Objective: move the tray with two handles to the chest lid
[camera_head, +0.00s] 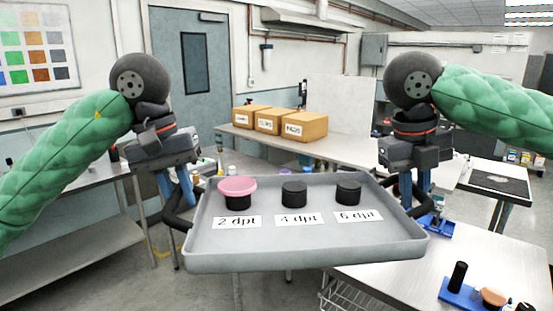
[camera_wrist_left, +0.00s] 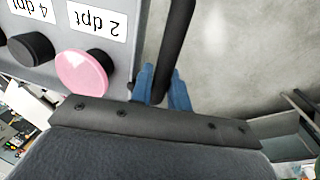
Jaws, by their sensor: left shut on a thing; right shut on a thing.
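The grey tray (camera_head: 305,252) is held up in front of me, roughly level, with a black handle at each side. It carries three dark round pieces above labels reading 2 dpt, 4 dpt and 6 dpt. The left piece has a pink top (camera_head: 237,186); the middle (camera_head: 294,193) and right (camera_head: 348,193) pieces are black. My left gripper (camera_head: 179,205) is shut on the left handle; its blue fingers show around the handle in the left wrist view (camera_wrist_left: 163,88). My right gripper (camera_head: 413,195) is shut on the right handle. I cannot make out a chest lid for certain.
A metal table (camera_head: 480,262) stands at the lower right with a blue holder (camera_head: 468,296) and small dark parts. A long bench (camera_head: 345,150) behind the tray bears several cardboard boxes (camera_head: 305,127). A side bench (camera_head: 80,180) stands at left. A dark-topped stand (camera_head: 497,182) is at far right.

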